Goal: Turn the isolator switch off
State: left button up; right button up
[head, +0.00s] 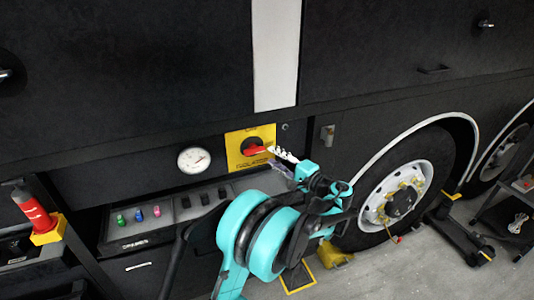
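The isolator switch is a red rotary handle (255,149) on a yellow plate (241,158) set in the dark side panel of the coach. The red handle lies roughly level, pointing right. My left gripper (272,156) reaches up from the lower middle, its fingertips at the right end of the handle. I cannot tell whether the fingers touch the handle or how far apart they are. The gripper covers part of the plate's right side. My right gripper is not in view.
A round white gauge (194,160) sits left of the plate. Below it is a control panel with coloured knobs (139,215) and black switches. A coach wheel (393,200) and yellow chock (337,258) are at right.

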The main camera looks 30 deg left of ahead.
pick_arm(q)
jog(key=v, duration=0.7)
jog(key=shift+a, duration=0.1)
